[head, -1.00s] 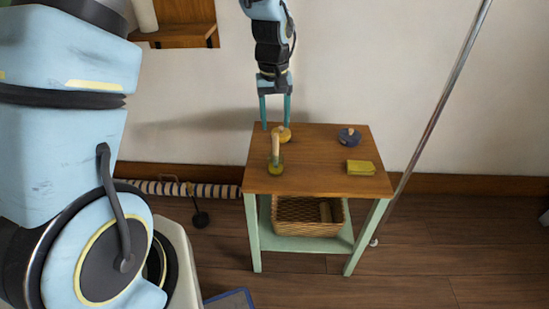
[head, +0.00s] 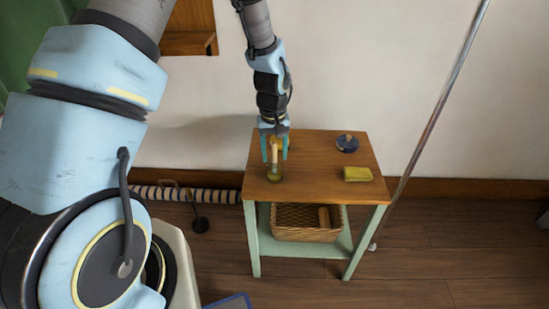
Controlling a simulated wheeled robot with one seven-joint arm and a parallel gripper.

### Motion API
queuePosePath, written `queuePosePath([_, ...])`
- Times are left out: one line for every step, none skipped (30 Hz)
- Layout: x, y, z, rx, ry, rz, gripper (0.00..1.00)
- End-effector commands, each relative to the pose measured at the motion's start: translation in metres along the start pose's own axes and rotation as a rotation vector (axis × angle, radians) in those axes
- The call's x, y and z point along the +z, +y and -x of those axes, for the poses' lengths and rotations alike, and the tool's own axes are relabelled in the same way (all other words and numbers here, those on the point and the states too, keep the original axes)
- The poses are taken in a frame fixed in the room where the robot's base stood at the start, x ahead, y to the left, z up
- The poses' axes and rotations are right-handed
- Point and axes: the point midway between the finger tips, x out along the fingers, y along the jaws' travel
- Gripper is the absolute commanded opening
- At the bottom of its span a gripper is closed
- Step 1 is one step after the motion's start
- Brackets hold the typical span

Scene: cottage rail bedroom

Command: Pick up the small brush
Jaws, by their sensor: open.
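A small brush with an upright pale wooden handle and a yellow-green base (head: 275,176) stands near the left edge of the wooden table top. My gripper (head: 275,159) points down over the table, its two teal fingers apart. In the picture the fingers stand to the left and right of the handle. I cannot tell whether they are around it or a little behind it. Nothing is visibly gripped. A small round yellow item (head: 278,141) lies behind the brush, mostly hidden by my gripper.
The table (head: 317,184) also bears a dark blue round item (head: 347,143) at the back right and a yellow-green block (head: 357,174) at the right. A wicker basket (head: 300,232) sits on the lower shelf. A slanted metal pole (head: 436,110) rises right of the table.

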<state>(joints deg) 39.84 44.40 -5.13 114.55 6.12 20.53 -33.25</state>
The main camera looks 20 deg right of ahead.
Motion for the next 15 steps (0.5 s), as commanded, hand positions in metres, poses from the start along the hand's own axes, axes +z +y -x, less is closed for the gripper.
queuePosePath([-0.0001, 0.0000, 0.0001, 0.000, 0.000, 0.000, 0.57])
queuePosePath([-0.0001, 0.0000, 0.0001, 0.000, 0.000, 0.000, 0.55])
queuePosePath([-0.0001, 0.0000, 0.0002, 0.000, 0.000, 0.000, 0.50])
queuePosePath([-0.0001, 0.0000, 0.0002, 0.000, 0.000, 0.000, 0.47])
queuePosePath([-0.0001, 0.0000, 0.0002, 0.000, 0.000, 0.000, 0.44])
queuePosePath([-0.0001, 0.0000, 0.0002, 0.000, 0.000, 0.000, 0.39])
queuePosePath([-0.0001, 0.0000, 0.0002, 0.000, 0.000, 0.000, 0.36])
queuePosePath([-0.0001, 0.0000, 0.0003, 0.000, 0.000, 0.000, 0.32])
queuePosePath([-0.0001, 0.0000, 0.0003, 0.000, 0.000, 0.000, 0.28])
queuePosePath([-0.0001, 0.0000, 0.0003, 0.000, 0.000, 0.000, 0.24])
queuePosePath([-0.0001, 0.0000, 0.0003, 0.000, 0.000, 0.000, 0.21])
queuePosePath([-0.0001, 0.0000, 0.0003, 0.000, 0.000, 0.000, 0.17])
queuePosePath([-0.0001, 0.0000, 0.0003, 0.000, 0.000, 0.000, 0.13])
queuePosePath([-0.0001, 0.0000, 0.0003, 0.000, 0.000, 0.000, 0.10])
queuePosePath([-0.0001, 0.0000, 0.0004, 0.000, 0.000, 0.000, 0.05])
